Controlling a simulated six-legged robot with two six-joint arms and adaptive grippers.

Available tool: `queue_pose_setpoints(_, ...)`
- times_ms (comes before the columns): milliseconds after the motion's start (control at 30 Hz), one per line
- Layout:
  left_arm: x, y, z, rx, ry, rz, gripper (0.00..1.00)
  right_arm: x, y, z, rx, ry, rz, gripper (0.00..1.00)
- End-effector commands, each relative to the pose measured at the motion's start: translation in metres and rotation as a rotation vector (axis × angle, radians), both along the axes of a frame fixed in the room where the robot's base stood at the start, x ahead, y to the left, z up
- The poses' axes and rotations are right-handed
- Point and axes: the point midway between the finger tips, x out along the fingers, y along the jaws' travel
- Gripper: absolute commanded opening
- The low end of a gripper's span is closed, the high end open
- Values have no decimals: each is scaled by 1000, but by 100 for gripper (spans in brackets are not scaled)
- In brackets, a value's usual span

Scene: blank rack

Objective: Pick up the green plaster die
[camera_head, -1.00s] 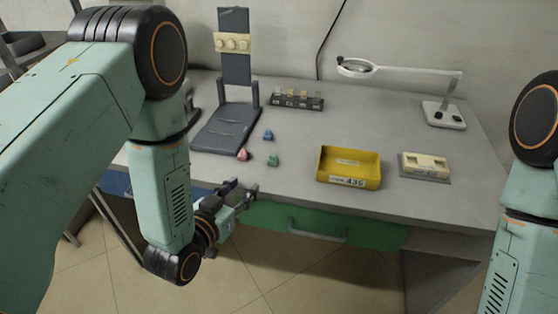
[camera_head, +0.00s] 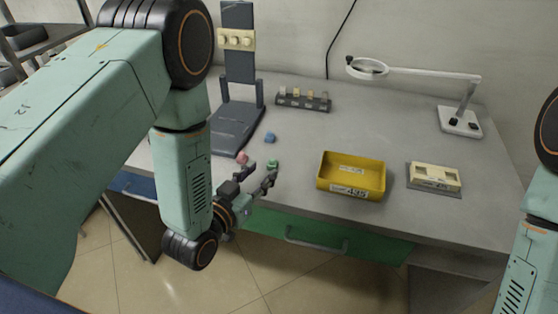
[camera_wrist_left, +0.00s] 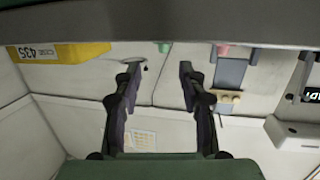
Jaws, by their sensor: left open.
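The small green die (camera_head: 273,163) sits on the grey table near its front edge. It also shows in the left wrist view as a small green patch (camera_wrist_left: 164,47) at the upper middle, partly cut off by a dark band. My left gripper (camera_head: 260,175) is open and empty, its fingers just in front of the die and apart from it. In the left wrist view, the two spread fingers (camera_wrist_left: 160,72) have the green patch above the gap between their tips. My right gripper is out of view.
A pink piece (camera_head: 242,157) lies close to the left of the die, and a blue piece (camera_head: 270,138) lies behind it. A yellow tray (camera_head: 350,187) stands to the right. A dark stand (camera_head: 239,115), a small rack (camera_head: 303,101), a cream block (camera_head: 434,178) and a magnifier lamp (camera_head: 461,120) stand around.

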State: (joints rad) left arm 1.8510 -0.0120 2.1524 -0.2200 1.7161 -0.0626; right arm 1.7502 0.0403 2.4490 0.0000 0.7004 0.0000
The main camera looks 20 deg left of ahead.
Motion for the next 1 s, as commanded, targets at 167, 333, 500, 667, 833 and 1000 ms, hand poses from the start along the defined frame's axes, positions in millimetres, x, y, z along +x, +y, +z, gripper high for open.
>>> queue_pose_setpoints(167, 7, -1, -2, 0, -2, -1, 41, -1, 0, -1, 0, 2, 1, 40)
queue_pose_setpoints(333, 23, -4, -6, 1, -2, 1, 41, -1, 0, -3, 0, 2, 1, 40)
queue_pose_setpoints(500, 44, -6, -13, -1, -3, 1, 41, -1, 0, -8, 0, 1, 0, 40)
queue_pose_setpoints(667, 64, -10, -17, 0, -2, -1, 41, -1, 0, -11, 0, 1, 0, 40)
queue_pose_setpoints(833, 73, -12, -18, -1, -1, 1, 41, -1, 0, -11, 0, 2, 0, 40)
queue_pose_setpoints(1000, 73, -12, -18, -1, 0, 1, 41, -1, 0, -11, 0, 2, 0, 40)
